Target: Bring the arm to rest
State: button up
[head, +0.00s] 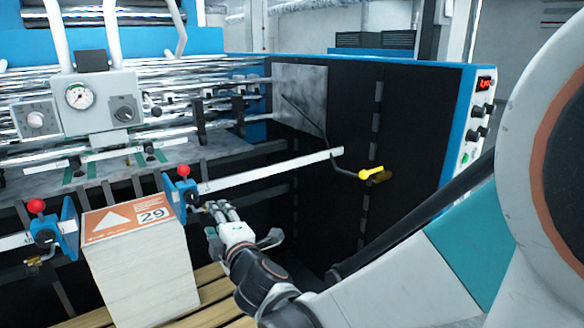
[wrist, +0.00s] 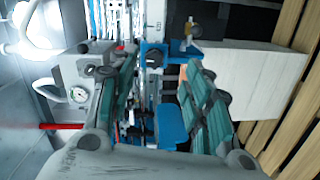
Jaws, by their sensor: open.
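My gripper (head: 222,211) is in the lower middle of the head view, just right of a paper stack and in front of the laminating machine. In the wrist view my gripper (wrist: 160,90) shows its two green-padded fingers spread apart with nothing held between them. Past the fingers, a blue clamp block (wrist: 172,125) and metal rails of the machine show. In the head view my arm (head: 440,250) reaches in from the right edge, with the forearm low and the gripper pointing up and left.
A pale stack (head: 150,270) with an orange label numbered 29 stands on wooden slats (head: 215,290) close left of my gripper. Red-knobbed blue clamps (head: 183,190) and a white bar (head: 265,172) are near it. A yellow-handled lever (head: 372,173) sticks out from the black panel.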

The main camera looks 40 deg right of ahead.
jog(key=s+d+f+m+g+h, duration=0.25)
jog(key=s+m+g, duration=0.35)
jog(key=s+m, duration=0.35)
jog(key=s+a+f+m+g+y, duration=0.2)
jog(key=s, duration=0.4)
jog(key=s+a+f+m+g+y, duration=0.2)
jog(key=s+m, duration=0.1)
jog(key=s, duration=0.3)
jog(key=shift+a, duration=0.2)
jog(key=shift+m, duration=0.25)
